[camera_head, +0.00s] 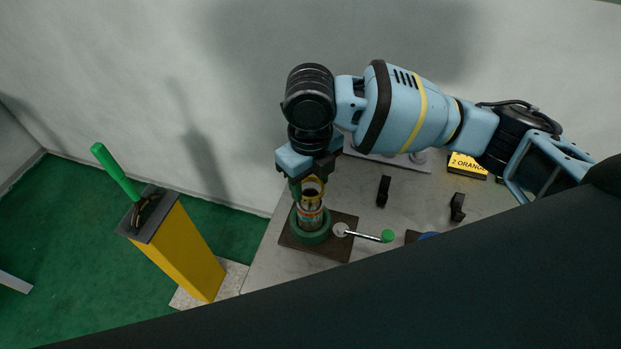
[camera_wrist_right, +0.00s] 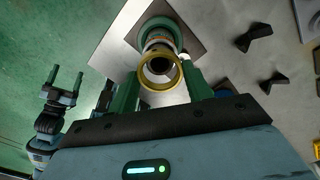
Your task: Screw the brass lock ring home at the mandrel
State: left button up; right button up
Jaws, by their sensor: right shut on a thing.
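The brass lock ring (camera_head: 313,184) is at the top of the upright mandrel (camera_head: 310,216), which stands in a round green base on a dark plate. My right gripper (camera_head: 309,186) is above the mandrel, pointing down, with its green fingers shut on the ring. In the right wrist view, the ring (camera_wrist_right: 160,72) sits between the two fingers, with the banded mandrel and green base (camera_wrist_right: 160,28) behind it. I cannot tell how far the ring is engaged. My left gripper (camera_wrist_right: 65,83) shows only in the right wrist view, at the left, with its fingers apart and empty.
A lever with a green knob (camera_head: 388,236) sticks out right of the mandrel's base. Black brackets (camera_head: 383,191) and a yellow labelled block (camera_head: 467,165) are on the grey table.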

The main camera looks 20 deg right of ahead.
aim_at(310, 195)
pick_arm(q)
jog(key=shift+f, duration=0.15)
pick_arm(e)
jog(key=shift+f, duration=0.1)
pick_arm(q)
jog(key=shift+s+f, duration=0.35)
pick_arm(e)
jog(key=shift+f, duration=0.95)
dwell(0.5)
pick_arm(q)
jog(key=shift+w+r, duration=0.15)
jog(key=shift+r, duration=0.05)
jog(key=shift+f, duration=0.1)
pick_arm(e)
jog(key=shift+f, duration=0.55)
dwell(0.4)
jog(key=o, duration=1)
notch_tip(310, 195, up, 8)
jog(key=shift+f, duration=0.1)
